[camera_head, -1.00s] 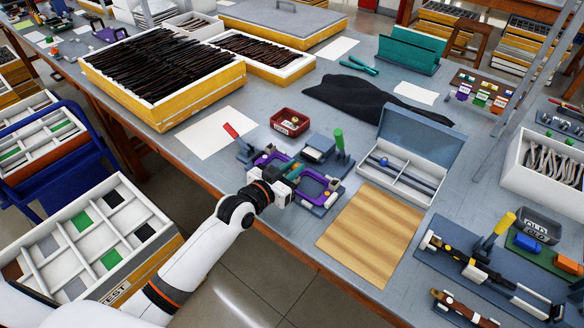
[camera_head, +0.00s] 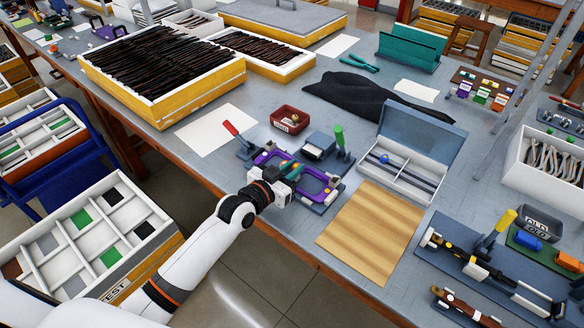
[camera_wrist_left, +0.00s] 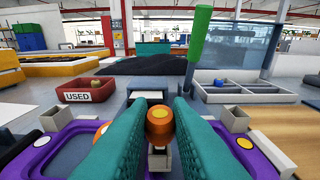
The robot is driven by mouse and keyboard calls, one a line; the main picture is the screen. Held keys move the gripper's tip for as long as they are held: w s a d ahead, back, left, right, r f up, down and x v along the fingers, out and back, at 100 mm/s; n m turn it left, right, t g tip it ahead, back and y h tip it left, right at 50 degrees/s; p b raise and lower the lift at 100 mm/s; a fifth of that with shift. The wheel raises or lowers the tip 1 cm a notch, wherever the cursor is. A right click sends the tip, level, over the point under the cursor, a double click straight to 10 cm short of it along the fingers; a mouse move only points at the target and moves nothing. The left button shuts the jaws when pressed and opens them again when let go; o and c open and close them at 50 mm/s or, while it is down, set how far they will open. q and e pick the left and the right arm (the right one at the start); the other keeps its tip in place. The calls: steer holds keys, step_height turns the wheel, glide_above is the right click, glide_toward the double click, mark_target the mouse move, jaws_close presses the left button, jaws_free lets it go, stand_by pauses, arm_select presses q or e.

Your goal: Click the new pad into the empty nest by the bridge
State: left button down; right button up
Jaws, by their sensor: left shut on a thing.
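A purple eyeglass frame (camera_head: 318,176) lies in a grey fixture near the table's front edge. In the left wrist view its rims show at both sides, the right rim (camera_wrist_left: 262,152) and the left. My left gripper (camera_head: 292,172) is over the middle of the frame. A grey post shows just below the pad. The fingers hide much of the bridge and the nest, so I cannot tell whether the pad is seated. My right gripper is not seen.
A red USED bin (camera_head: 289,120) with a small piece inside stands behind the fixture. A green-handled clamp (camera_head: 339,140) and a red-handled one (camera_head: 231,130) rise beside it. An open blue-lidded box (camera_head: 408,172) and a wooden board (camera_head: 371,232) are to the right.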

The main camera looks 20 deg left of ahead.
arm_select(q)
steer(key=shift+f+b, duration=0.4)
steer(key=shift+f, duration=0.3)
steer(key=c, duration=1.3)
jaws_free()
steer(key=shift+o, duration=0.2)
steer(key=shift+p+v, duration=0.75)
steer(key=shift+v, duration=0.25)
steer(key=shift+p+v, duration=1.4)
steer(key=shift+v, duration=1.1)
